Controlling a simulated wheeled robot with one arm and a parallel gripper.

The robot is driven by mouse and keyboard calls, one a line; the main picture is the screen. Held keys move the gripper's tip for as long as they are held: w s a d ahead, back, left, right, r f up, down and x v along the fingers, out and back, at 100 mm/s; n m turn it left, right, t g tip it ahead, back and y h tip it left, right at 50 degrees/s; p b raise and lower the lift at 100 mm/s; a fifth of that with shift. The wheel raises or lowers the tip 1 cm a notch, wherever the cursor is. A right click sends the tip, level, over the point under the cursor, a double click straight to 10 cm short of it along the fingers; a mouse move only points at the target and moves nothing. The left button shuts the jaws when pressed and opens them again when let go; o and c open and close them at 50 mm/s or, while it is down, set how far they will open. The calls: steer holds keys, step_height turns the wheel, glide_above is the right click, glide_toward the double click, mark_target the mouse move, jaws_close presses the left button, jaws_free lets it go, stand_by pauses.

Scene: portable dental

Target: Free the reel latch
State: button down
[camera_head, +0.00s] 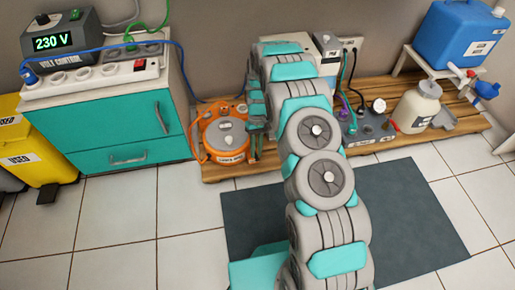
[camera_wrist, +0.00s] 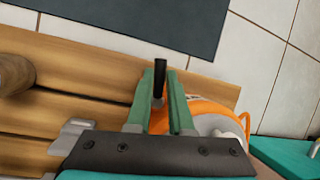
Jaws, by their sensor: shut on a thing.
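The orange cable reel (camera_head: 207,150) with a grey round top stands on the wooden pallet, left of my arm. Part of its orange rim (camera_wrist: 205,107) shows in the wrist view, behind and right of my fingers. My gripper (camera_head: 257,150) is at the reel's right side, pointing down. In the wrist view my gripper (camera_wrist: 160,88) has its two green fingers closed around a slim black upright post (camera_wrist: 159,72), which looks like the latch lever. The post's lower end is hidden between the fingers, so I cannot see how it joins the reel.
The teal cabinet (camera_head: 120,128) with a power strip (camera_head: 95,76) stands left of the reel. A blue cable runs from it behind the reel. The wooden pallet (camera_head: 215,172) also carries a grey control box (camera_head: 365,135) and a white bottle (camera_head: 416,108). A dark mat (camera_head: 420,215) lies in front.

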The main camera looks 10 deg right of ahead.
steer(key=shift+a+m+y, duration=0.25)
steer(key=shift+m+y, duration=0.15)
steer(key=shift+m, duration=0.6)
steer(key=c, duration=0.8)
jaws_free()
steer(key=shift+r, duration=0.1)
steer(key=shift+p+v, duration=0.3)
steer(key=shift+v, duration=3.45)
steer(key=shift+s+r, duration=0.1)
steer(key=shift+r, duration=0.05)
